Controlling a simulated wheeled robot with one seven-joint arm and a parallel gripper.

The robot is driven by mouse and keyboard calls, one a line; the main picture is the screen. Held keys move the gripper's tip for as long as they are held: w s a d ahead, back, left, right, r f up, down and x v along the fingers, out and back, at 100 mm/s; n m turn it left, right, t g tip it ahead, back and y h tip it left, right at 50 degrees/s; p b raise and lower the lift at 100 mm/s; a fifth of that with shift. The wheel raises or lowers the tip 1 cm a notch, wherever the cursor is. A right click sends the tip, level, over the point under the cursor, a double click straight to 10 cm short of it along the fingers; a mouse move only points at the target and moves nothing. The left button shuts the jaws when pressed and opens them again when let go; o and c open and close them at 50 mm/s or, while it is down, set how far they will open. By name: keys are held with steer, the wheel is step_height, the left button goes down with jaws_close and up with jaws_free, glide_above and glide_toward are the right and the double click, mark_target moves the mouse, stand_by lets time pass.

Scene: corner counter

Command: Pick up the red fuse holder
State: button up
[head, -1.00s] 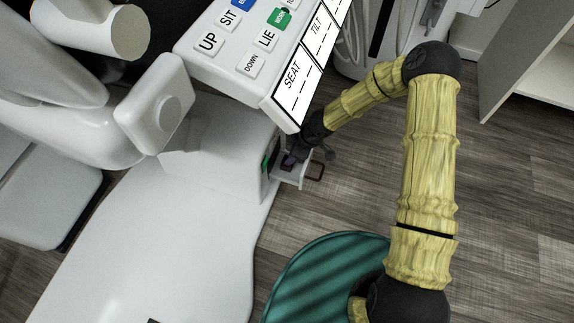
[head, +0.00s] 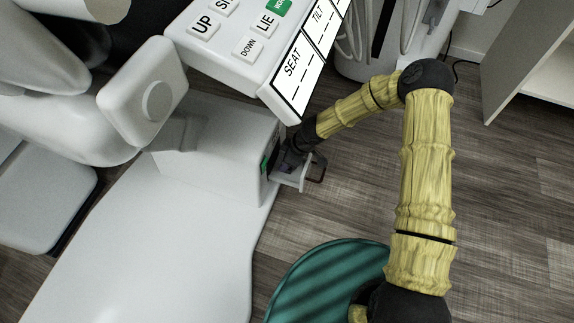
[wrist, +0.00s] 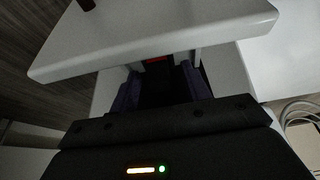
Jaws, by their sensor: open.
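A small red patch, which looks like the red fuse holder (wrist: 157,59), shows in the wrist view beyond and between my fingers, mostly in shadow. The head view does not show it; my gripper and the drawer hide that spot. My gripper (wrist: 160,86) is open, with a dark purple finger on each side of a dark gap. In the head view my gripper (head: 290,163) points down into a small pulled-out drawer (head: 300,183) in the white chair base. I cannot tell whether the fingers touch the red part.
The drawer has a dark loop handle (head: 320,168) on its front. The white control panel (head: 245,48) with large buttons hangs close above my wrist. The chair base (head: 215,165) stands left of the drawer. A green round seat (head: 325,280) is in front. Floor to the right is clear.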

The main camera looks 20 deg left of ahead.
stand_by(0.4)
jaws_close()
step_height(320, 180, up, 10)
steer(key=p, duration=0.7)
stand_by(0.4)
